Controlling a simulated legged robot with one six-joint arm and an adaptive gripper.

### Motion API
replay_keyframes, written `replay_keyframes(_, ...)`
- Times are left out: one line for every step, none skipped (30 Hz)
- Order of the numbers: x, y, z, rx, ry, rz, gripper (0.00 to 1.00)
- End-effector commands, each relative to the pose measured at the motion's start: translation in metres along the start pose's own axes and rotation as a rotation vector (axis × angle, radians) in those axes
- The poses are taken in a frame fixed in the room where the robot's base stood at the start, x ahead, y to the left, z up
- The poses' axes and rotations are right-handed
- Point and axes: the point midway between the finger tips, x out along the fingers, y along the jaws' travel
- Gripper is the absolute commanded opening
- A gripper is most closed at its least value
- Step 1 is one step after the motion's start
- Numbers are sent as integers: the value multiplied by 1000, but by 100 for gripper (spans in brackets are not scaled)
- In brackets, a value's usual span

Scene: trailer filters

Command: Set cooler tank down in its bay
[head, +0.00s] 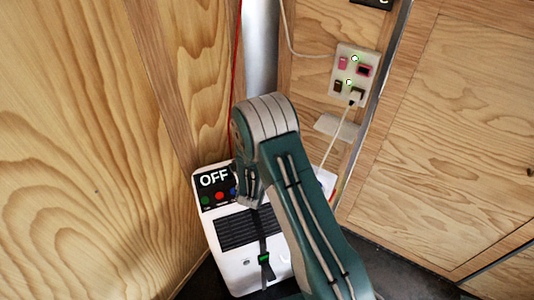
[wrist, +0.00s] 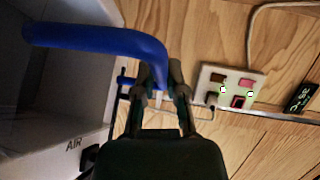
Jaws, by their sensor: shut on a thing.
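My gripper (wrist: 158,76) is shut on a blue bent handle (wrist: 95,38) in the wrist view. I take this to be the cooler tank's handle; the tank's body cannot be made out clearly. The white cooler (head: 232,262) stands in the corner in the head view, with an OFF display, coloured buttons and a dark grille. Its pale side with the word AIR (wrist: 60,155) shows at the left of the wrist view. My arm covers the cooler's right part and hides my fingertips and the bay in the head view.
A wall socket panel (head: 354,75) with a plugged white cable is above the cooler; it also shows in the wrist view (wrist: 232,75). Wooden walls (head: 90,130) close in the left side and back.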

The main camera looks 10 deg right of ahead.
Motion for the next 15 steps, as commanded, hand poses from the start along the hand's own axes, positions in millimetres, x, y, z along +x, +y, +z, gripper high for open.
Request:
replay_keyframes(0,1,0,0,0,-1,0)
replay_keyframes(0,2,0,0,0,-1,0)
replay_keyframes(0,3,0,0,0,0,0)
replay_keyframes(1,3,0,0,0,0,0)
replay_keyframes(1,4,0,0,0,0,0)
replay_keyframes(1,5,0,0,0,0,0)
replay_keyframes(1,6,0,0,0,0,0)
replay_keyframes(1,6,1,0,0,0,0)
replay_keyframes(1,7,1,0,0,0,0)
replay_keyframes(1,8,1,0,0,0,0)
replay_keyframes(1,8,1,0,0,0,0)
replay_keyframes(2,9,1,0,0,0,0)
replay_keyframes(2,10,1,0,0,0,0)
replay_keyframes(2,10,1,0,0,0,0)
replay_keyframes(2,11,1,0,0,0,0)
